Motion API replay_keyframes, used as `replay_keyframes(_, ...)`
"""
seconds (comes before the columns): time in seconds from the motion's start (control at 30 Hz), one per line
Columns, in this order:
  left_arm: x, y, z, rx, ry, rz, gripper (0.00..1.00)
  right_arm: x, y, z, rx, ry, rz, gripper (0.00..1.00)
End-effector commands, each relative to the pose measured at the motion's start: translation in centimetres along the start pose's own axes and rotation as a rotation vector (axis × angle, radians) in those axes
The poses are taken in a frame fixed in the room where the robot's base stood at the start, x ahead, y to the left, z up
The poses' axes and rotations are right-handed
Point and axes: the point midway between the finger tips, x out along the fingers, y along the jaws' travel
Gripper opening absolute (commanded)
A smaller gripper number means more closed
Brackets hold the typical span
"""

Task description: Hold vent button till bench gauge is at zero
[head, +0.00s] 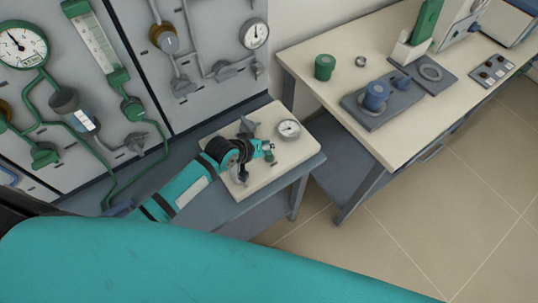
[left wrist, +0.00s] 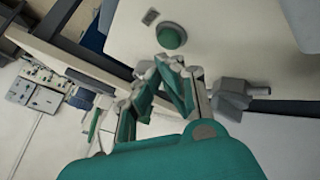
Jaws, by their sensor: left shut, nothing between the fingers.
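The bench gauge (head: 289,129) is a small round white dial on the small cream-topped bench; its needle is too small to read surely. A round green button (left wrist: 171,35) on the pale bench surface shows in the left wrist view, taken here as the vent button. My left gripper (head: 268,151) is over the bench, just in front of the gauge. In the left wrist view my gripper (left wrist: 170,64) is shut and empty, its tips close to the button. I cannot tell whether they touch it. My right gripper is out of view.
A grey valve (head: 248,127) stands at the bench's back; it also shows in the left wrist view (left wrist: 232,94). Wall panels with pipes and a large gauge (head: 22,44) are at left. A larger table (head: 345,137) with equipment stands at right. Floor (head: 430,225) is clear.

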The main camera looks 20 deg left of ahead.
Motion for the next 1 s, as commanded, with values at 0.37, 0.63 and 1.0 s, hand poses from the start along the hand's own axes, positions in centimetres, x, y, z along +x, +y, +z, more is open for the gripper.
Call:
replay_keyframes(0.37,0.00,0.00,0.00,0.000,0.000,0.000,0.00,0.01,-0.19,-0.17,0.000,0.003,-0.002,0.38)
replay_keyframes(0.63,0.24,-0.19,0.20,-0.001,-0.001,-0.001,0.00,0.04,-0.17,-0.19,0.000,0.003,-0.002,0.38)
replay_keyframes(1.0,0.58,-0.43,0.43,0.000,0.000,0.000,0.00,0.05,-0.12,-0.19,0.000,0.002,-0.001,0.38)
